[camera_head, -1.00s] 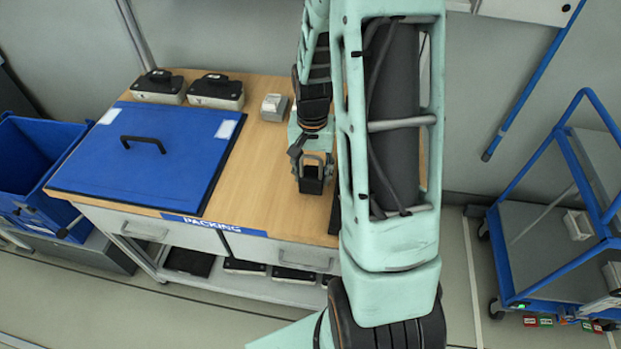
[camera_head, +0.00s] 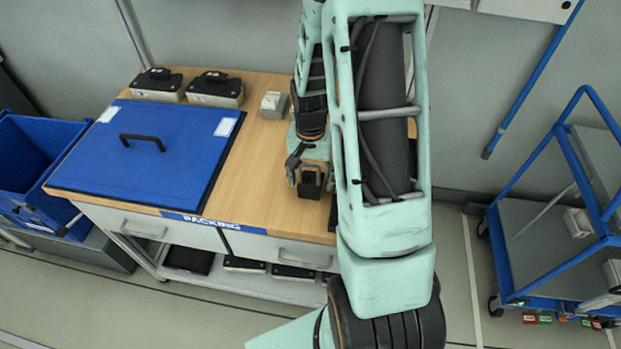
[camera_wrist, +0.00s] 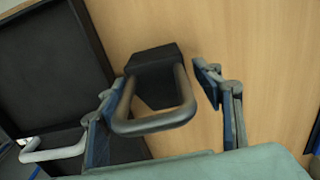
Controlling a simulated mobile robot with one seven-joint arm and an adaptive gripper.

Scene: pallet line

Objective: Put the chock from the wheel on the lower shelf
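A black block with a grey loop handle (camera_wrist: 155,75), which looks like the chock, is on the wooden bench top in the wrist view. My gripper (camera_wrist: 165,105) is open, with a finger on either side of the handle. The right finger is clearly apart from it; the left is close, and contact cannot be told. In the head view my gripper (camera_head: 310,180) is over the bench's right part. The bench's lower shelf (camera_head: 245,286) holds several dark cases. A wheel (camera_head: 495,306) shows under the blue cart at the right.
The packing bench (camera_head: 255,160) carries a blue lid (camera_head: 150,165), two black-topped cases and a small grey box (camera_head: 273,104). A large dark panel (camera_wrist: 60,65) lies beside the block. A blue bin (camera_head: 35,170) stands left, the blue cart (camera_head: 548,265) right, with floor between.

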